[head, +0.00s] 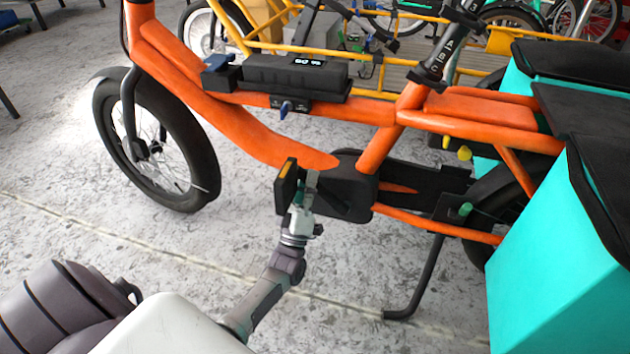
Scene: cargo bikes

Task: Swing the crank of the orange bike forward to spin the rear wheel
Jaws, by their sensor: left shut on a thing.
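The orange bike (265,140) stands across the view with its front wheel (155,140) at the left. Its black drive housing (357,178) sits low in the middle of the frame. A black pedal with an orange reflector (286,186) is at the front of the housing. My left gripper (308,186) reaches up from below and is shut at the pedal, on its right side. The crank arm is mostly hidden behind the gripper and pedal. The rear wheel (497,205) is partly covered by the turquoise bag. My right gripper is not in view.
The turquoise pannier bag (555,265) with a black lid fills the right side. A black kickstand (420,285) reaches the floor below the frame. A yellow cargo bike (380,65) and other bikes stand behind. The grey floor (110,235) at the left is clear.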

